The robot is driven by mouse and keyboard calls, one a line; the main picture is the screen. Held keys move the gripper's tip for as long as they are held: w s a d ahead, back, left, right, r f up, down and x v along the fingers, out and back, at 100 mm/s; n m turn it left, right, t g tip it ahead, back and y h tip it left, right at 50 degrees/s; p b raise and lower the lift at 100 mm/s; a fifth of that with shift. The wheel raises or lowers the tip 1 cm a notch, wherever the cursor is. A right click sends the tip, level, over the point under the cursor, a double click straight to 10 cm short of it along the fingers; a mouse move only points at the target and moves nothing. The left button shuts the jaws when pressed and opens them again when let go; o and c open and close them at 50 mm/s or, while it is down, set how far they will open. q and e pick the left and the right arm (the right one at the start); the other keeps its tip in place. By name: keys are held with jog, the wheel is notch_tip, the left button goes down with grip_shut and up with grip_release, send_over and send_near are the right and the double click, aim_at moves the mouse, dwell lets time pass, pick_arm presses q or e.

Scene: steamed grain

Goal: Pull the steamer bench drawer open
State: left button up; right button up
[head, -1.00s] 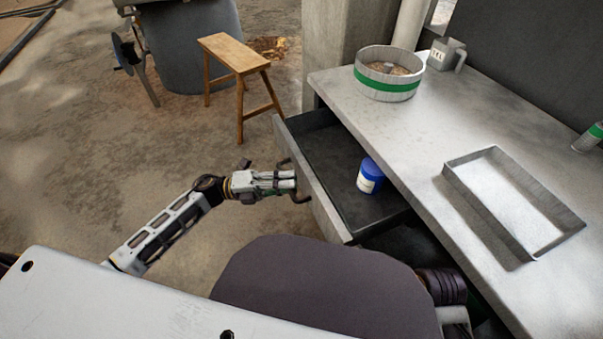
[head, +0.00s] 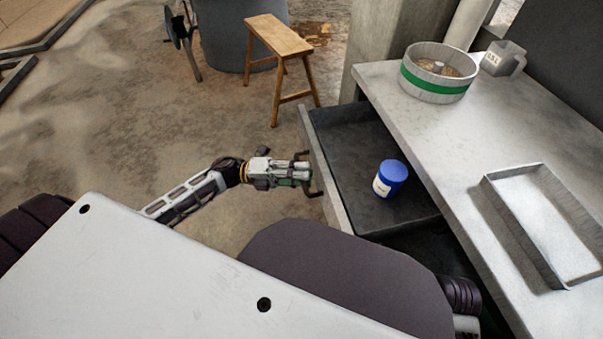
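The steamer bench (head: 440,135) stands on the right with a pale grey top. Its drawer (head: 352,150) is pulled well out to the left, showing a dark interior. A blue-lidded jar (head: 389,180) stands upright inside it. The dark drawer handle (head: 316,190) is on the drawer's front panel. My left gripper (head: 306,174) is at the handle from the left, with its fingers appearing closed around it; the exact contact is small and partly hidden. My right gripper is not in view.
A wooden stool (head: 278,38) stands beyond the drawer.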

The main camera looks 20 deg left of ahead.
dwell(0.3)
pick_arm(q)
jog(key=v, duration=1.2)
jog(key=shift+s, duration=0.1)
dwell(0.6)
